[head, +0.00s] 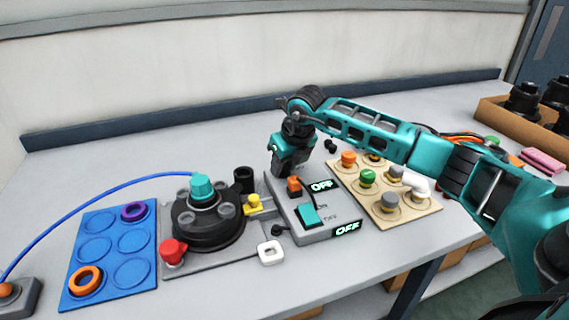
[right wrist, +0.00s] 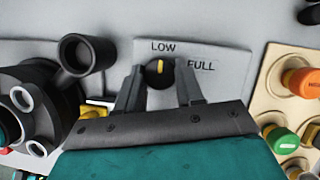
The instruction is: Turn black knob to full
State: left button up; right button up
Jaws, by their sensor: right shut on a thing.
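The black knob (right wrist: 153,76) is in the right wrist view, on a grey panel (right wrist: 215,90) with the labels LOW and FULL. Its yellow pointer mark points up, toward LOW; FULL is to the right. My right gripper (right wrist: 160,82) has one finger on each side of the knob and is shut on it. In the head view my right gripper (head: 289,170) is at the back of the grey control box (head: 330,228) and hides the knob. My left gripper is not in view.
The box has an orange switch (head: 294,186), a teal switch (head: 308,215) and two OFF displays. A black round fixture (head: 208,232) stands left of it, a beige board (head: 405,212) with coloured knobs right. A blue tray (head: 110,270) lies further left.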

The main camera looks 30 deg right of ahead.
jog(key=shift+m, duration=0.3)
jog(key=shift+a+m+h, duration=0.15)
jog(key=shift+m+h, duration=0.35)
jog(key=shift+m, duration=0.4)
jog(key=m+h, duration=0.1)
jog(key=m, duration=0.2)
jog(key=shift+w+m, duration=0.1)
jog(key=shift+m, duration=0.2)
jog(key=m+g+h, duration=0.1)
jog(key=m, duration=0.2)
jog(key=m+h+b, duration=0.1)
jog(key=m, duration=0.1)
jog(key=shift+a+m+g, duration=0.15)
jog(key=shift+m+g, duration=0.25)
jog(key=o, duration=1)
jog(key=shift+o, duration=0.2)
jog(key=v, duration=1.3)
jog(key=shift+w+p, duration=0.25)
jog(key=shift+p, duration=0.1)
